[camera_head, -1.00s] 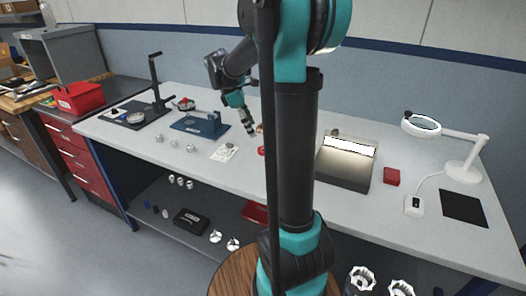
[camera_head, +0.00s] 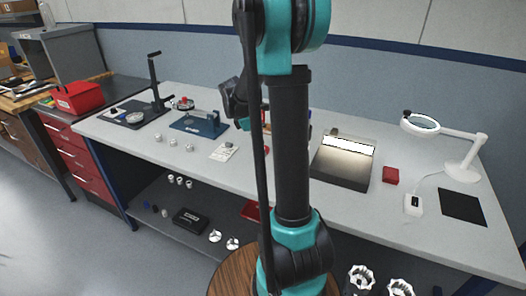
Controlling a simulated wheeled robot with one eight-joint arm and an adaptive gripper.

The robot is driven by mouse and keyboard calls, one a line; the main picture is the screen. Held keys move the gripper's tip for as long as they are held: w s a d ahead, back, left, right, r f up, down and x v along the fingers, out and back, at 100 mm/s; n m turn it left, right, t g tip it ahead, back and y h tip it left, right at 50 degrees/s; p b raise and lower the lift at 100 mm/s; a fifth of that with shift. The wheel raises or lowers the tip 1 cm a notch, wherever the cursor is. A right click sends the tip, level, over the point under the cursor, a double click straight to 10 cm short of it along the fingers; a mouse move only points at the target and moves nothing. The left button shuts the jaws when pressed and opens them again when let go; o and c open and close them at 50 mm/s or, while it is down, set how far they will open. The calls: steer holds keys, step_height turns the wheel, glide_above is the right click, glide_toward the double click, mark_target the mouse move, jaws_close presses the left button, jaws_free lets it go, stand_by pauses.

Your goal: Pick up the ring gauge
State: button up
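I cannot pick out the ring gauge for certain. A sliver of a small red item (camera_head: 267,149) shows on the bench just left of my upright arm link, which hides the rest; it may be the gauge.
The grey bench (camera_head: 410,235) carries a blue fixture (camera_head: 199,125), a white card (camera_head: 223,151), several small metal parts at left, a lit panel (camera_head: 343,160), a red box (camera_head: 390,175), a magnifier lamp (camera_head: 462,172) and a black mat (camera_head: 463,207).

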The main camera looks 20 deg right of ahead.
steer(key=c, duration=1.4)
steer(key=shift+r, duration=0.15)
